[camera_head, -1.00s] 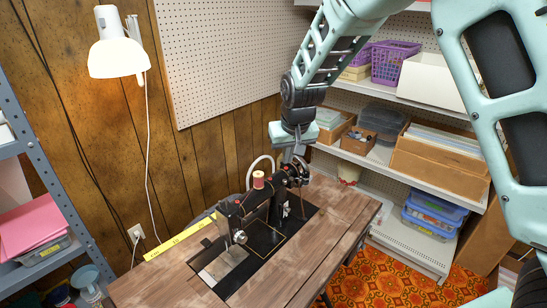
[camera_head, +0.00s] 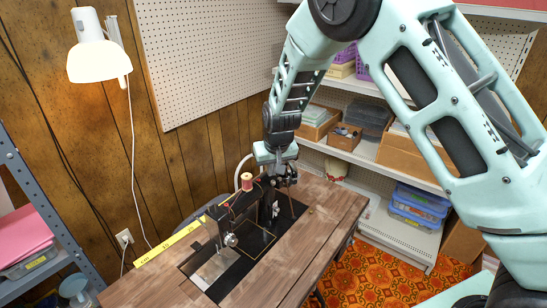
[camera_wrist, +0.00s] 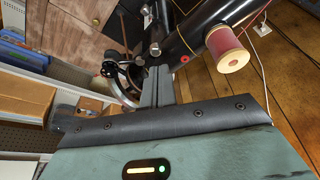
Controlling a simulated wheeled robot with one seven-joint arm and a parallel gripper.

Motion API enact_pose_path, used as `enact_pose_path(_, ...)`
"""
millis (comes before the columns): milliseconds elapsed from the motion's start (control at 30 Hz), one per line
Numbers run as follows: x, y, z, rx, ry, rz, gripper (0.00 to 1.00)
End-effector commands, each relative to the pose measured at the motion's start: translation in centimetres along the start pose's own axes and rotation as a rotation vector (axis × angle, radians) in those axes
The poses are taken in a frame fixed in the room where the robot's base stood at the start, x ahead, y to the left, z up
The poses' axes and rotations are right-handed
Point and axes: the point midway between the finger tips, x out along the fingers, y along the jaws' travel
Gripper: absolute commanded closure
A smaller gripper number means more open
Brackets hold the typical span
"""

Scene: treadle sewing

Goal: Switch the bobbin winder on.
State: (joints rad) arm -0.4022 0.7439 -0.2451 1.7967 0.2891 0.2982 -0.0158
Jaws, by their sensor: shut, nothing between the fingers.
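The black sewing machine (camera_head: 247,205) stands on the wooden table. My gripper (camera_head: 278,178) points down at the machine's handwheel end. In the wrist view my gripper's fingers (camera_wrist: 157,75) are shut together with nothing between them. They are close to small metal parts (camera_wrist: 155,47) on the machine, where the bobbin winder may be; I cannot tell whether they touch. The handwheel (camera_wrist: 122,80) shows just left of the fingers. The winder's switch position cannot be made out. A red thread spool (camera_head: 246,182) stands on top of the machine, right of the fingers in the wrist view (camera_wrist: 227,48).
The wooden table (camera_head: 315,230) has bare room in front of the machine. A yellow measuring tape (camera_head: 170,244) lies along its back edge. A white lamp (camera_head: 97,55) hangs at upper left. Shelves with boxes (camera_head: 365,150) stand behind at right. A grey rack (camera_head: 35,205) is at left.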

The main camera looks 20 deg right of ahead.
Motion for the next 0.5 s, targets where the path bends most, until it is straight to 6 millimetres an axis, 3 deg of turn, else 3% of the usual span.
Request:
enact_pose_path(200,2.2,0.0,0.0,0.000,-0.001,0.000,1.00)
enact_pose_path(500,2.7,0.0,0.0,0.000,0.000,-0.001,1.00)
